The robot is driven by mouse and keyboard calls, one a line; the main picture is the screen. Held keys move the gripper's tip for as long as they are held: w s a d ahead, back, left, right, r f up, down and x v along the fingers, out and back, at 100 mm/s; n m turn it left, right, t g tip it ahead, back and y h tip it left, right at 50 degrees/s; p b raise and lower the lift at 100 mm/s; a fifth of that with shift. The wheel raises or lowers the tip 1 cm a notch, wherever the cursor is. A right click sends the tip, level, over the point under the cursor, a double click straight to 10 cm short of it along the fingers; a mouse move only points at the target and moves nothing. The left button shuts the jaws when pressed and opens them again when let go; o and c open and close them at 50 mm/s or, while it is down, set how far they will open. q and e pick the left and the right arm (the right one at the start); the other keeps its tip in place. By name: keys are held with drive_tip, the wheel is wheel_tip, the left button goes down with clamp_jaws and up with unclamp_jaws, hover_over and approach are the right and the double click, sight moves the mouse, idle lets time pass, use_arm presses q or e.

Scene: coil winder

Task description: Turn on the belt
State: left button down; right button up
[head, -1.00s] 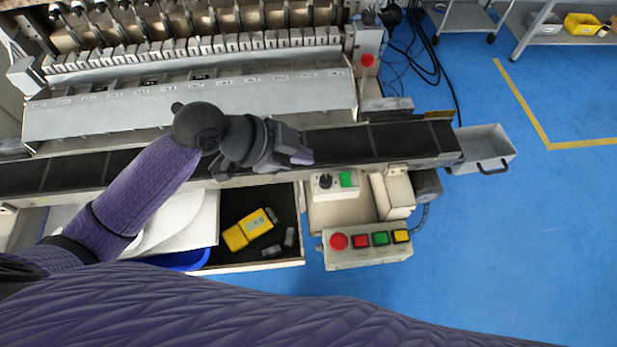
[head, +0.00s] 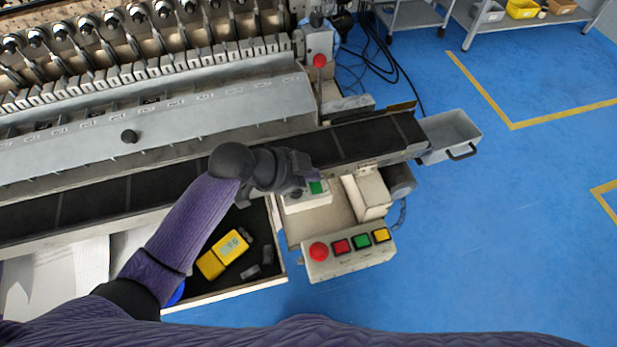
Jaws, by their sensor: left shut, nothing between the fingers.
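The black conveyor belt (head: 365,139) runs along the front of the machine. A small white switch box (head: 312,201) with a green button (head: 316,187) sits just in front of the belt. My left gripper (head: 312,178) is shut and empty, with its fingertips right by the green button. I cannot tell whether they touch it. The gripper hides the black knob on the left part of that box. A lower control panel (head: 350,263) carries a red round button (head: 319,251) and red, green and yellow square buttons. My right gripper is not in view.
An open drawer (head: 279,262) with a yellow meter (head: 223,254) lies below my left arm. A grey bin (head: 450,136) hangs at the belt's right end. A red knob (head: 320,61) stands behind the belt.

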use_arm(q)
drive_tip(key=shift+w+a+f, duration=0.1)
drive_tip(key=shift+w+f, duration=0.05)
drive_tip(key=shift+f, duration=0.75)
